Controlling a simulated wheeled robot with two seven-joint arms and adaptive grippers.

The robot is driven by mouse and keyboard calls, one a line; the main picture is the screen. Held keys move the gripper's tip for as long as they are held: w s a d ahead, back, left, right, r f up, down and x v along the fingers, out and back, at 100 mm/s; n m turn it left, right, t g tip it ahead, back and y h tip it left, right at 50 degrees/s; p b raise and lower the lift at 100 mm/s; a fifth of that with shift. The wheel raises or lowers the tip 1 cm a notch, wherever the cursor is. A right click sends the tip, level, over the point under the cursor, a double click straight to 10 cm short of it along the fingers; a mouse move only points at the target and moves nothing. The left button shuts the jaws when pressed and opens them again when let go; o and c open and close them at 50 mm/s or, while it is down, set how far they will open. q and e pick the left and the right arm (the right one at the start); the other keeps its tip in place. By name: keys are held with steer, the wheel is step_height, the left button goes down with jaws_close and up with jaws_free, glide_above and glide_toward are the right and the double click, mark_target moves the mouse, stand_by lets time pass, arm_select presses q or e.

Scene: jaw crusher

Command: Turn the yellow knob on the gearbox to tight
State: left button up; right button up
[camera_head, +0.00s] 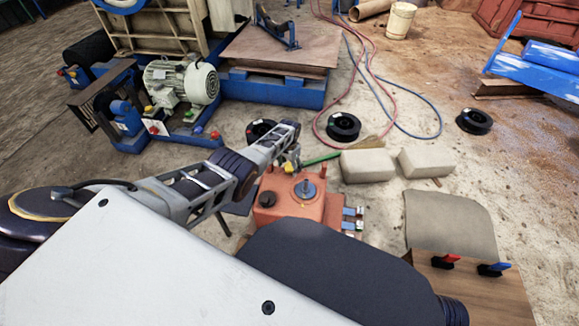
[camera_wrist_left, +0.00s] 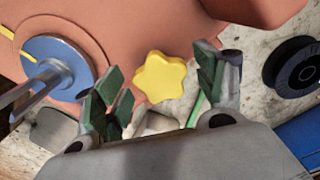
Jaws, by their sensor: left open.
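The orange gearbox (camera_head: 292,207) stands in the middle of the head view. In the left wrist view its orange casing (camera_wrist_left: 130,28) fills the top, with a round blue-grey shaft part (camera_wrist_left: 57,65) at the left. The star-shaped yellow knob (camera_wrist_left: 160,77) sits at the casing's edge. My left gripper (camera_wrist_left: 160,66) is open, its green-padded fingers on either side of the knob, with gaps visible. In the head view my left gripper (camera_head: 289,160) is at the gearbox's far side, and the knob is hard to make out there. My right gripper is not in view.
Pale blocks (camera_head: 367,166) and a green rod (camera_head: 321,159) lie just beyond the gearbox. Black spools (camera_head: 343,127) and hoses lie on the ground. A motor (camera_head: 181,82) on a blue frame stands back left.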

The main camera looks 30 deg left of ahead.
mark_target(290, 167)
arm_select(q)
steer(key=shift+r, duration=0.1)
step_height(290, 167, up, 12)
stand_by(1.6)
stand_by(0.6)
